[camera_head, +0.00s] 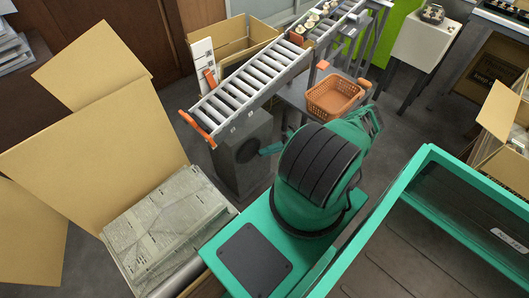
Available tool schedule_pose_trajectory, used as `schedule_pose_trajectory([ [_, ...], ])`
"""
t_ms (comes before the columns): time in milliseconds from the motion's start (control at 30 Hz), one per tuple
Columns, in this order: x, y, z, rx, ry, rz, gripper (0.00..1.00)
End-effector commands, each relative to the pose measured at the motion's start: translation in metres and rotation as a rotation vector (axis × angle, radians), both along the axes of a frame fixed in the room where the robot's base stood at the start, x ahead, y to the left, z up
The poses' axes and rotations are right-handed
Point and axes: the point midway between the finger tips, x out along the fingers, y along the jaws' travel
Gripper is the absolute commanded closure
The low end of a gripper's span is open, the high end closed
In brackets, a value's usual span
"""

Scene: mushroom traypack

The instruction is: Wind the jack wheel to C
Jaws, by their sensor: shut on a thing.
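The jack wheel (247,151) looks like a dark round part on the face of a grey box-shaped stand under the low end of the roller conveyor. It is small and dark, and no letter marks can be read. My gripper (268,150) is a small teal shape at the right side of the wheel, shut on it at its edge. The fingertips are too small to make out, and my own teal and black arm hides most of the wrist.
The roller conveyor (245,92) slopes up to the right, with mushrooms (316,16) at its high end. An orange basket (334,98) sits on a grey table right of it. Open cardboard boxes (110,130) fill the left. A teal-rimmed bin (432,154) stands at right.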

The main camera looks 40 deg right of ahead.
Motion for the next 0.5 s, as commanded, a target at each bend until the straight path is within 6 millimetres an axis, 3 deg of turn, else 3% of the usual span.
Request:
schedule_pose_trajectory([
  [467,-0.0034,-0.0022,-0.0013,0.011,0.004,0.0,1.0],
  [500,-0.0035,-0.0024,-0.0012,0.01,0.004,-0.001,0.84],
])
